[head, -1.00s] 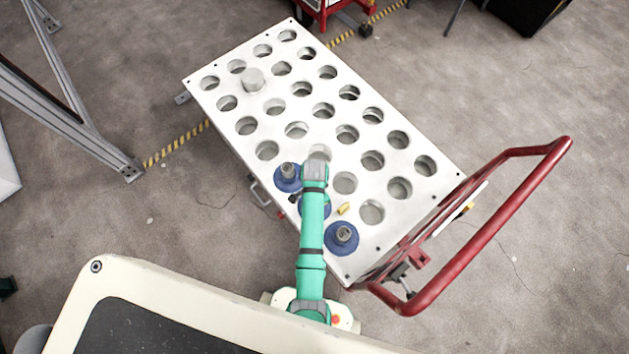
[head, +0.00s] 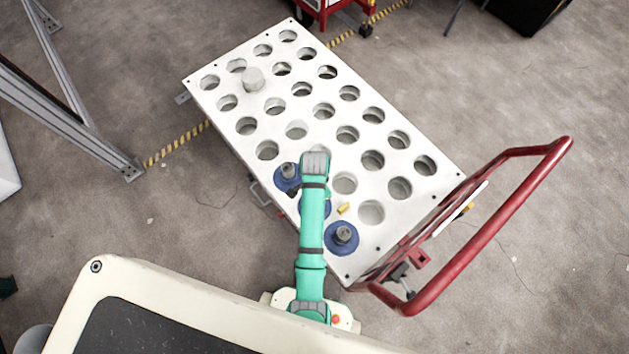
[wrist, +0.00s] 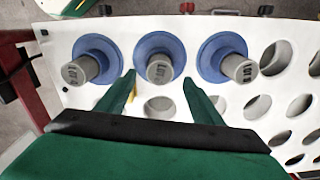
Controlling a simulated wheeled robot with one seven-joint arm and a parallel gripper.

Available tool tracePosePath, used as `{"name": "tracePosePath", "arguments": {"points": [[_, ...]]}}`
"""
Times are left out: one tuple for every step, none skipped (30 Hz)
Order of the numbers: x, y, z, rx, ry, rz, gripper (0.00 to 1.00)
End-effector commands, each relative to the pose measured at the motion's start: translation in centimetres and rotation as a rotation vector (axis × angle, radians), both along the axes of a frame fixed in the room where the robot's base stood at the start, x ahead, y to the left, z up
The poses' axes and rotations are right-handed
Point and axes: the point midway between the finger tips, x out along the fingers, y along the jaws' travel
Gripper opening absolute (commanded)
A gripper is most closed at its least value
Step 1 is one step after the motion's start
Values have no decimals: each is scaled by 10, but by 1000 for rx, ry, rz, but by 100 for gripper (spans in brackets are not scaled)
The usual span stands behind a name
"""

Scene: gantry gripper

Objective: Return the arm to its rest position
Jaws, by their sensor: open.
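My green arm (head: 312,230) reaches from the bottom of the head view over the near end of the white perforated cart top. In the wrist view my gripper (wrist: 160,88) shows two green fingers spread apart, with nothing held between them. Three blue round bases with grey numbered posts stand in a row along the cart's edge: a left one (wrist: 97,50), a middle one (wrist: 160,50) and a right one (wrist: 222,57). The middle post appears between and beyond the fingertips in that view. In the head view my arm partly covers the middle blue base.
The white cart top (head: 290,190) has many round holes, mostly empty. A small yellow piece (head: 343,208) lies near the blue bases. A red handle (head: 500,230) rises at the cart's right. Metal framing (head: 70,110) stands at left.

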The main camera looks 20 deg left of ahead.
Motion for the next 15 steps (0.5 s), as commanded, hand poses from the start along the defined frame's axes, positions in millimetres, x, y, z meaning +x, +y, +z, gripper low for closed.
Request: {"name": "tracePosePath", "arguments": {"points": [[1, 0, 11, 2, -4, 0, 60], [1, 0, 16, 1, -4, 0, 60], [1, 0, 23, 1, -4, 0, 60], [1, 0, 28, 1, -4, 0, 60], [1, 0, 32, 1, -4, 0, 60], [1, 0, 37, 0, -3, 0, 60], [1, 0, 41, 1, -4, 0, 60], [1, 0, 43, 0, -3, 0, 60], [1, 0, 47, 0, -1, 0, 60], [1, 0, 49, 1, -2, 0, 60], [1, 0, 51, 1, -2, 0, 60], [1, 0, 52, 1, -2, 0, 60], [1, 0, 53, 1, -2, 0, 60], [1, 0, 54, 0, -1, 0, 60], [0, 0, 54, 0, -1, 0, 60]]}}
